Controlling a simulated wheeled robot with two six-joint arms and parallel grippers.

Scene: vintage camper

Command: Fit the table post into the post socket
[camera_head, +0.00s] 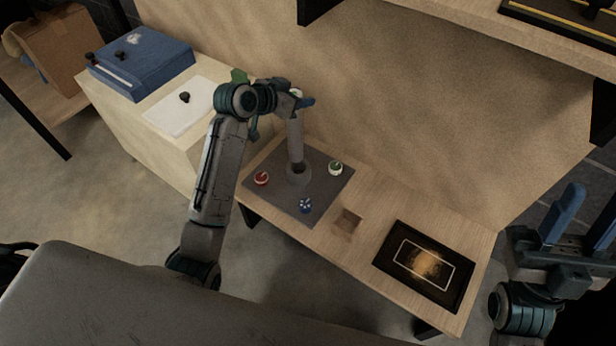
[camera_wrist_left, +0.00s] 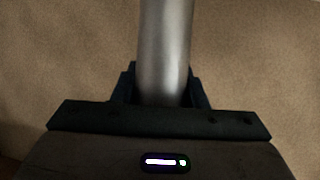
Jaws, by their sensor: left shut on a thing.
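The table post (camera_head: 295,138) is a grey metal cylinder, held roughly upright. My left gripper (camera_head: 297,103) is shut on it near its top. The left wrist view shows the post (camera_wrist_left: 165,50) between the fingers (camera_wrist_left: 164,88). The post socket (camera_head: 299,175) is a short grey ring on a dark grey mat. The post's lower end is at the socket's mouth; I cannot tell whether it is inside or just above. My right gripper (camera_head: 582,222) is open and empty at the right edge, away from the post.
Red (camera_head: 261,178), green-and-white (camera_head: 335,168) and blue (camera_head: 305,205) round items surround the socket on the mat (camera_head: 320,187). A square recess (camera_head: 347,222) and a dark framed tray (camera_head: 424,264) are to the right. A wall stands close behind; a shelf (camera_head: 470,20) overhangs.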

